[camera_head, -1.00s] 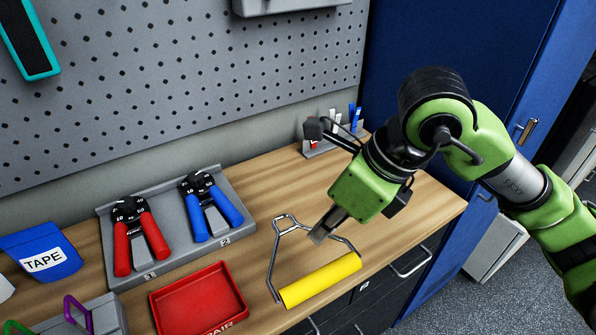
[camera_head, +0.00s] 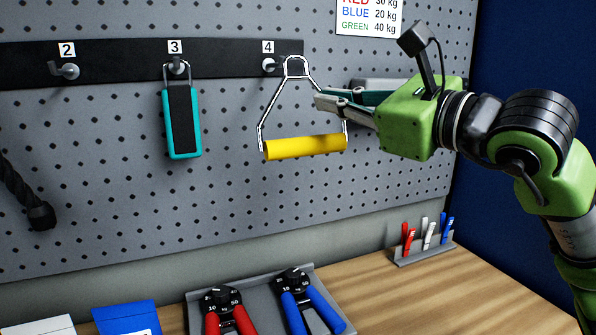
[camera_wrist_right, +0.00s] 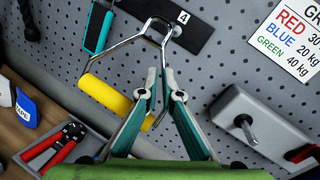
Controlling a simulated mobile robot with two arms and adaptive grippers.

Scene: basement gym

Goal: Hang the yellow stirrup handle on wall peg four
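The yellow stirrup handle (camera_head: 305,147) hangs in the air before the pegboard, its grip nearly level and its metal loop uppermost. My right gripper (camera_head: 325,103) is shut on the right side of its wire frame; the wrist view shows the fingers (camera_wrist_right: 162,88) closing there. Wall peg four (camera_head: 270,65), under label 4, is just left of the loop in the head view. In the wrist view the loop (camera_wrist_right: 157,30) is close beside the peg (camera_wrist_right: 176,31); I cannot tell whether they touch. My left gripper is not in view.
A teal-and-black handle (camera_head: 181,120) hangs on peg three, left of the yellow one. Peg two (camera_head: 68,71) is bare. A black rope (camera_head: 25,195) hangs far left. A grey wall bracket (camera_wrist_right: 250,125) is right of the gripper. Red and blue hand grips (camera_head: 300,300) sit below on the bench.

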